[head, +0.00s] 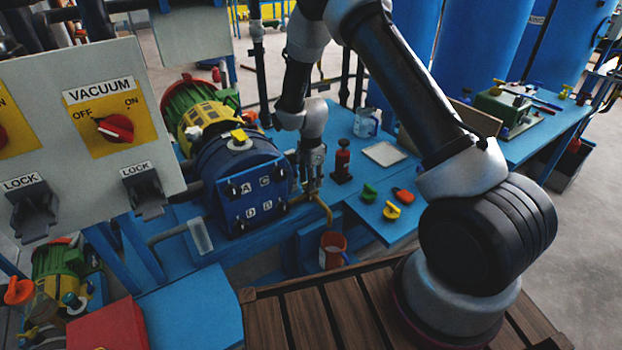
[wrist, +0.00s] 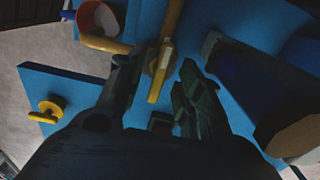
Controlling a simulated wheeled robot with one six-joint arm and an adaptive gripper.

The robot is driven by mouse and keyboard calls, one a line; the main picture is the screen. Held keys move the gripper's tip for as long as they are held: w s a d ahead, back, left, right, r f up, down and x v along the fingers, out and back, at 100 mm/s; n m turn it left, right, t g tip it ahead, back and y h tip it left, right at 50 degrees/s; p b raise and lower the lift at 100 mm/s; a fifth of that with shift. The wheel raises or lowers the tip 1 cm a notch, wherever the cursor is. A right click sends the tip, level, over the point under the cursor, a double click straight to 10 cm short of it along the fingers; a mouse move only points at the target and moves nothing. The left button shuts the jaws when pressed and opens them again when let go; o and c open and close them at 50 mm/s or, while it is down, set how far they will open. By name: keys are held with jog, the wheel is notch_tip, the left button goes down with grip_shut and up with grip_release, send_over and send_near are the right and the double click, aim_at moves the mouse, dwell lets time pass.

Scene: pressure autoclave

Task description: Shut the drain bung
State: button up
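The autoclave (head: 238,183) is a dark blue vessel with a lettered front, on the blue bench. A yellow drain pipe (head: 323,208) shows at its right and ends above a red bucket (head: 332,250). In the wrist view the yellow pipe (wrist: 107,44) bends toward the bucket (wrist: 98,18). A yellow lever (wrist: 160,75) on a round hub, which looks like the drain bung, lies between my fingers. My gripper (wrist: 158,92) is open, one finger on each side of the lever, with no clear contact. In the head view my gripper (head: 312,182) points down beside the vessel; the lever cannot be made out there.
Green (head: 370,193), yellow (head: 391,210) and red (head: 404,195) handled pieces lie on the bench. A white tray (head: 384,153) and a jug (head: 367,122) stand behind. A control panel (head: 85,120) fills the left.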

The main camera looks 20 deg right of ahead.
notch_tip(320, 180, up, 12)
dwell(0.6)
